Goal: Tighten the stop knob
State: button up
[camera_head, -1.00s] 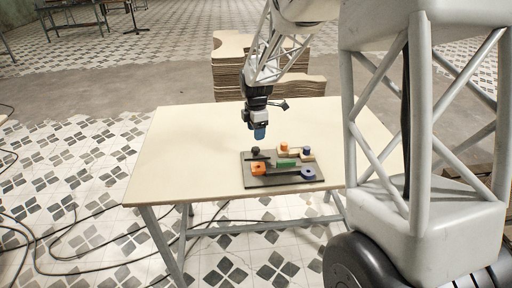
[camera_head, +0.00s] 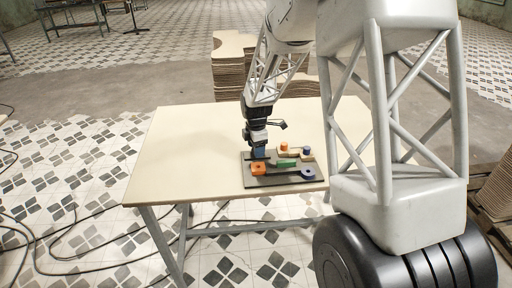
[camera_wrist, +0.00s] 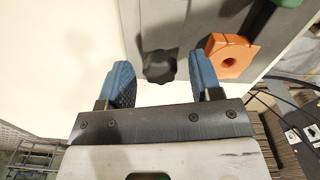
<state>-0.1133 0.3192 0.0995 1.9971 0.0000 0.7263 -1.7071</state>
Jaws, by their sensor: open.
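The stop knob is a dark, lobed knob (camera_wrist: 159,66) at the edge of the grey fixture board, seen in the wrist view. My gripper (camera_wrist: 163,82) has two blue fingers spread apart, one on each side of the knob in that picture. The fingers do not appear to touch it. In the head view my gripper (camera_head: 259,153) is low over the left back corner of the fixture board (camera_head: 270,181), and it hides the knob there.
An orange block with a hole (camera_head: 258,169) sits close to the knob, near the right finger in the wrist view. The table (camera_head: 185,150) is clear to the left.

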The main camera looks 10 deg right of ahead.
jog(key=c, duration=0.9)
jog(key=shift+c, duration=0.2)
